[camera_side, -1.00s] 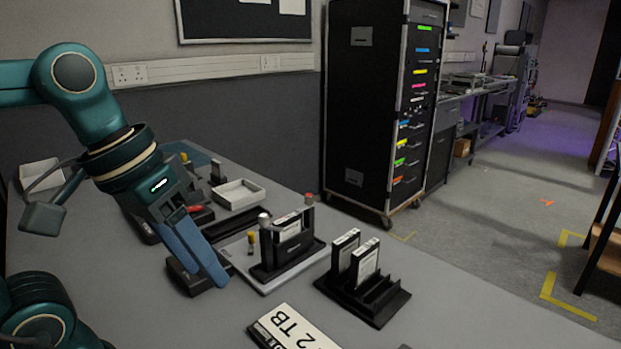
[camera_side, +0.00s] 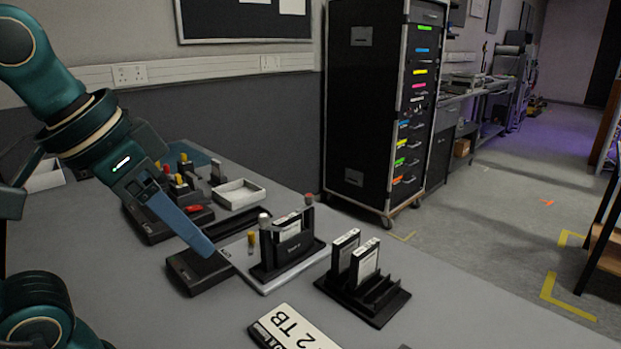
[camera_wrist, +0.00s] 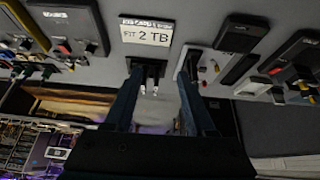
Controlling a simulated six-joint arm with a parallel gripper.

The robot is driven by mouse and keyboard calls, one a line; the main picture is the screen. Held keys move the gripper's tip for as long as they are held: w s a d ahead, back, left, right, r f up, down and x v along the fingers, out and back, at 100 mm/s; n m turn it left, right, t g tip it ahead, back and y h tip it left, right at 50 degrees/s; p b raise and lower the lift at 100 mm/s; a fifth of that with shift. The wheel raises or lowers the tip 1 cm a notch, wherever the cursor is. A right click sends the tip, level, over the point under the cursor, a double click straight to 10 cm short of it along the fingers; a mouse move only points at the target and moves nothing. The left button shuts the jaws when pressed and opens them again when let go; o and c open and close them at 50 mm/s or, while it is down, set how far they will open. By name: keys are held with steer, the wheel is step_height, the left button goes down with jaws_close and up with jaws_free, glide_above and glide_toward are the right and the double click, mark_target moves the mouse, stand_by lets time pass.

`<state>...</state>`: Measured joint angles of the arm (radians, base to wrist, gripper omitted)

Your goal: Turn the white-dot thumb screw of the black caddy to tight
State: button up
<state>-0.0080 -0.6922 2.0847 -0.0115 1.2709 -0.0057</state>
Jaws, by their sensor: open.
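The black caddy (camera_side: 284,254) stands upright on a light plate in the side view, with a drive in it. A pale-capped thumb screw (camera_side: 264,221) stands at its left side and a red-capped one (camera_side: 309,199) at its far right. The white dot itself is too small to make out. My gripper (camera_side: 207,249) is left of the caddy, apart from it, above a low black box (camera_side: 198,271). In the wrist view my gripper (camera_wrist: 161,72) is open, with nothing held; the caddy is partly hidden by the right finger.
A black rack with two drives (camera_side: 364,290) stands right of the caddy; it shows between my fingers in the wrist view. A "2 TB" card (camera_side: 295,328) lies in front. A yellow-topped peg (camera_side: 251,241) stands near the caddy. A white tray (camera_side: 238,194) lies behind.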

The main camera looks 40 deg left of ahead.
step_height(320, 180, up, 3)
steer(key=m+t+h, duration=0.1)
steer(key=t+h, duration=0.1)
steer(key=t, duration=1)
glide_above(260, 222)
steer(key=s, duration=0.1)
step_height(260, 222, down, 2)
steer(key=shift+t, duration=0.3)
steer(key=f, duration=1.3)
steer(key=shift+w+f, duration=0.1)
steer(key=shift+w, duration=0.3)
steer(key=shift+w+d, duration=0.1)
steer(key=shift+w, duration=2.05)
jaws_close()
